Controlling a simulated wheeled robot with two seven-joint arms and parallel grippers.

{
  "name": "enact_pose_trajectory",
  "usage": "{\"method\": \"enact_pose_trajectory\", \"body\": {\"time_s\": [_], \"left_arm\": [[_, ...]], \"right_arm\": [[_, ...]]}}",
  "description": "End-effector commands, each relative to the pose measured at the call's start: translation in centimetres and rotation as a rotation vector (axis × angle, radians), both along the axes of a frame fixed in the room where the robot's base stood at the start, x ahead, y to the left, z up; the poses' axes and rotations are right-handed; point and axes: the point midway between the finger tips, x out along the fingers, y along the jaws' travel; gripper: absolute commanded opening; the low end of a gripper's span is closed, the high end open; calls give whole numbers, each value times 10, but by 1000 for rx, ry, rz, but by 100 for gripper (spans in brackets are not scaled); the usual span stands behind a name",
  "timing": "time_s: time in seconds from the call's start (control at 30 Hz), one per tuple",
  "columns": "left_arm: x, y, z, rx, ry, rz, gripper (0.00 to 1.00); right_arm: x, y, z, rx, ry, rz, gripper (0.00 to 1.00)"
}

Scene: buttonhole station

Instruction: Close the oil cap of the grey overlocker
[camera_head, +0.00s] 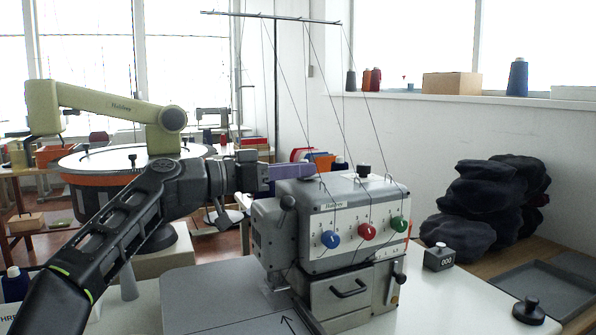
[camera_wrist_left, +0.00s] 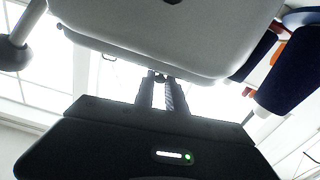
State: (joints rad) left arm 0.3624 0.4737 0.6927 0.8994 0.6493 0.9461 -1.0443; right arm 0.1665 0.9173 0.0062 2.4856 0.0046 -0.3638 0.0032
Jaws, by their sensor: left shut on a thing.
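The grey overlocker (camera_head: 330,200) stands on the table, with blue, red and green dials on its front. Its grey body (camera_wrist_left: 170,30) fills the top of the left wrist view. My left gripper (camera_head: 268,172) reaches in from the left, level with the overlocker's top edge. In the left wrist view its fingers (camera_wrist_left: 161,92) are close together on a small dark thing (camera_wrist_left: 160,78), apparently the oil cap. How far the cap is open is not clear. My right gripper is out of view.
Threads run down from a stand (camera_head: 270,16) to the overlocker. A counter block (camera_head: 438,257), a black knobbed piece (camera_head: 528,311) and dark caps (camera_head: 480,205) are to the right.

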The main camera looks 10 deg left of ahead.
Motion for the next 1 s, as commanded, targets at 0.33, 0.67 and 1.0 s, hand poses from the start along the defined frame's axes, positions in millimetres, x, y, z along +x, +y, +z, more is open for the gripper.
{"method": "enact_pose_trajectory", "body": {"time_s": [0.33, 0.67, 1.0], "left_arm": [[0, 1, 0, -1, 0, 2, 24], [-14, 24, -1, 0, 0, 6, 24], [-41, 63, 0, -1, 0, 3, 24]], "right_arm": [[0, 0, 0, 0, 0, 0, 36], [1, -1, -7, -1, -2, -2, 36], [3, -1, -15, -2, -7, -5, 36]]}}
